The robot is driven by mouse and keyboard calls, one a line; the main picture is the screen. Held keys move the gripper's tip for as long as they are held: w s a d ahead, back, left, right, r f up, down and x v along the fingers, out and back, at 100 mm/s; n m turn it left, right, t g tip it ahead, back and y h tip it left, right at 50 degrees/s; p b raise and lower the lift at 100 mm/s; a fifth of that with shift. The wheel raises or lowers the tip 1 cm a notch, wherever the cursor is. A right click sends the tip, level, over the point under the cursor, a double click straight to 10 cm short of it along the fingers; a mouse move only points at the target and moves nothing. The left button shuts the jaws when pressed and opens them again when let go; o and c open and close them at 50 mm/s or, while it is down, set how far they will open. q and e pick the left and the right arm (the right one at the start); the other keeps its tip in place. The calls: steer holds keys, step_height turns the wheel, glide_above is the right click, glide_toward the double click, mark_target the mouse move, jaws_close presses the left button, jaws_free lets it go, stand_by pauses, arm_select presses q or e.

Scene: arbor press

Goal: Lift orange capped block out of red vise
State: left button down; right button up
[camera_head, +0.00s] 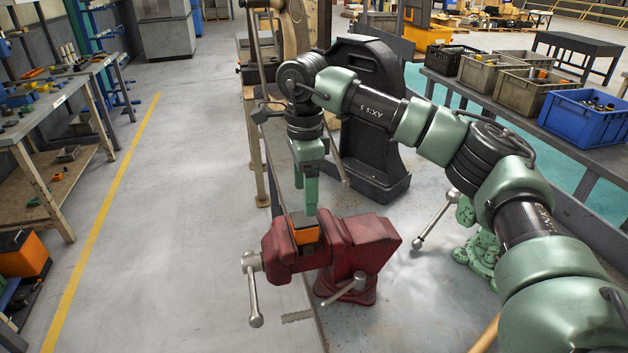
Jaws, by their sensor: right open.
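The red vise (350,243) stands on the edge of a grey bench, its metal handles hanging at the left and front. The block with an orange cap (306,235) sits between the vise jaws, its top showing above them. My right gripper (306,200), green, points down from the arm that comes in from the right. It is open, with its fingers just above and behind the block; whether a finger touches the block I cannot tell. The lower part of the block is hidden in the vise. My left gripper is not in view.
A tall black machine body (372,120) stands behind my right gripper. A green cast fixture with a lever (478,245) is right of the vise. Grey bins and a blue bin (585,118) line the right bench. The floor at left is clear.

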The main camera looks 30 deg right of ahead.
mark_target(304, 218)
steer(key=shift+s+f, duration=0.1)
steer(key=shift+f, duration=0.05)
steer(key=shift+s+a+f+p, duration=0.1)
steer(key=shift+a+f+p, duration=0.15)
steer(key=shift+f, duration=0.25)
steer(key=shift+s+a+f+p, duration=0.1)
steer(key=shift+a+f+p, duration=0.05)
steer(key=shift+f+p, duration=0.25)
step_height(304, 218, down, 4)
steer(key=shift+w+d+r+p, duration=0.1)
steer(key=shift+d+p, duration=0.05)
steer(key=shift+p, duration=0.4)
steer(key=shift+f, duration=0.75)
jaws_close()
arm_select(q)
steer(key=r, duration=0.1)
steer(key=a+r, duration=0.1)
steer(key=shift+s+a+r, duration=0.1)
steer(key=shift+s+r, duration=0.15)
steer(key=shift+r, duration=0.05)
arm_select(e)
steer(key=shift+d+r, duration=0.15)
steer(key=shift+d, duration=0.1)
